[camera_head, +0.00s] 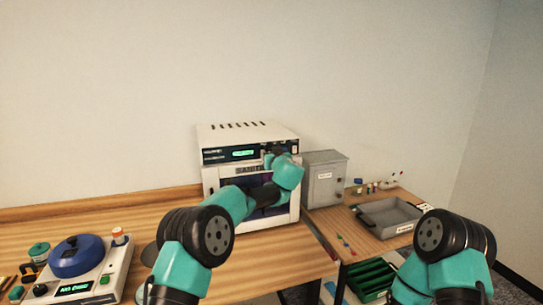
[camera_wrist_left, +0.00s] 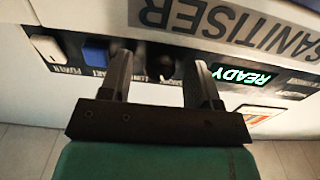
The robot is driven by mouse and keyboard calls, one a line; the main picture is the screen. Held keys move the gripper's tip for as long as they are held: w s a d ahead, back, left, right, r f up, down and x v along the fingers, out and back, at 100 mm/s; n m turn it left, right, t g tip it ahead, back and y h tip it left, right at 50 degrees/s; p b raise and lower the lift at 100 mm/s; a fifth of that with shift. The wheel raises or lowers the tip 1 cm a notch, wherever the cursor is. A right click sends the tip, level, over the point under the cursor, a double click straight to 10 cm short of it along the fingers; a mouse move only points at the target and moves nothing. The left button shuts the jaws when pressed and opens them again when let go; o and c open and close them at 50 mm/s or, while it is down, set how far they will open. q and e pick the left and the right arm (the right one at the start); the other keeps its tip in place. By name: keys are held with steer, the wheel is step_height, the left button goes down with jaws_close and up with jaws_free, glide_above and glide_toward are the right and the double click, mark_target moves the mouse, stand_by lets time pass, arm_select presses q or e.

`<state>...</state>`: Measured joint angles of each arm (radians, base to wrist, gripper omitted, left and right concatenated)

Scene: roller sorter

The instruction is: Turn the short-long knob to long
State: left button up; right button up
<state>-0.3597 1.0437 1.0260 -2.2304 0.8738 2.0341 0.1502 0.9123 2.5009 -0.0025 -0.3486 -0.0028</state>
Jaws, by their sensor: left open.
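A dark knob (camera_wrist_left: 162,64) on the sanitiser panel shows between my left fingers in the left wrist view, which sees the panel upside down. Its small label is partly hidden by a finger, and I cannot tell which way the knob points. My left gripper (camera_wrist_left: 160,72) is open, with one finger on either side of the knob; whether they touch it I cannot tell. In the head view the white sanitiser (camera_head: 222,188) stands against the wall, and my left arm hides part of its front. My right gripper is out of view; only part of that arm shows.
A blue START button (camera_wrist_left: 95,52) and a white POWER switch (camera_wrist_left: 46,47) sit beside the knob. A green READY display (camera_wrist_left: 240,76) is on the other side. A grey cabinet (camera_head: 325,180) and a grey tray (camera_head: 388,216) stand to the right.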

arm_select(q)
steer(key=c, duration=0.9)
steer(key=shift+m, duration=0.3)
steer(key=m, duration=0.5)
steer(key=o, duration=0.9)
